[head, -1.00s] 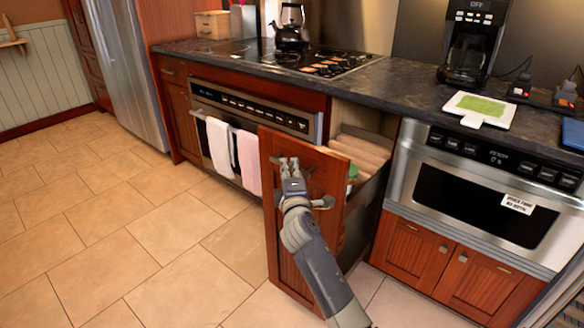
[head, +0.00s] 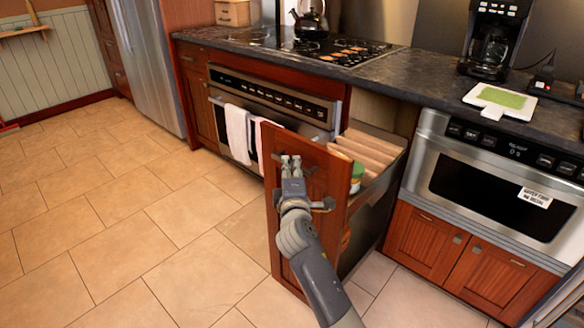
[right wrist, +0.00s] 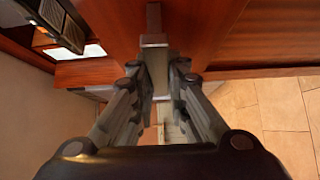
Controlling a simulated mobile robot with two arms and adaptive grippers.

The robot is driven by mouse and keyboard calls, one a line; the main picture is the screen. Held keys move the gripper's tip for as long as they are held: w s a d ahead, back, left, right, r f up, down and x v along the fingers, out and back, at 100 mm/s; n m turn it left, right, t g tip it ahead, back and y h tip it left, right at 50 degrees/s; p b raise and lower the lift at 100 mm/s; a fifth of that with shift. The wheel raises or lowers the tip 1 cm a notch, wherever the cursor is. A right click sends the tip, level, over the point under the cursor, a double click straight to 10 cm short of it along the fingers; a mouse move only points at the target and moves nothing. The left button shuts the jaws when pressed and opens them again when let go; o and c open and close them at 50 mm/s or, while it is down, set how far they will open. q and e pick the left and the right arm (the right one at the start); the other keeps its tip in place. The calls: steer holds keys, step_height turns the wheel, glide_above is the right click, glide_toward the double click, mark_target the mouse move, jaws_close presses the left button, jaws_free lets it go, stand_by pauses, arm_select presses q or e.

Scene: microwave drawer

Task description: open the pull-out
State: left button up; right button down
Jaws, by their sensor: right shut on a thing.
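The pull-out (head: 310,200) is a tall wooden drawer front between the oven and the microwave drawer. It stands well out from the counter, and its inside shows, with wooden dividers (head: 365,150) and a green-lidded jar (head: 356,175). My right gripper (head: 291,165) is at the upper part of the front, shut on the handle. In the right wrist view the two fingers close on the metal handle (right wrist: 154,60) against the wood. The fingers and wrist hide most of the handle in the head view. My left gripper is not in view.
The oven (head: 270,105) with hanging towels (head: 238,133) is to the left of the pull-out. The microwave drawer (head: 490,185) is to the right. Open tiled floor (head: 130,230) lies in front and to the left.

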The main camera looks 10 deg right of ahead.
steer(key=shift+f, duration=0.1)
steer(key=c, duration=1.6)
jaws_free()
steer(key=shift+o, duration=0.2)
steer(key=shift+s, duration=0.1)
steer(key=s+a, duration=0.1)
steer(key=s, duration=1)
steer(key=shift+s+a, duration=0.2)
steer(key=shift+s, duration=0.2)
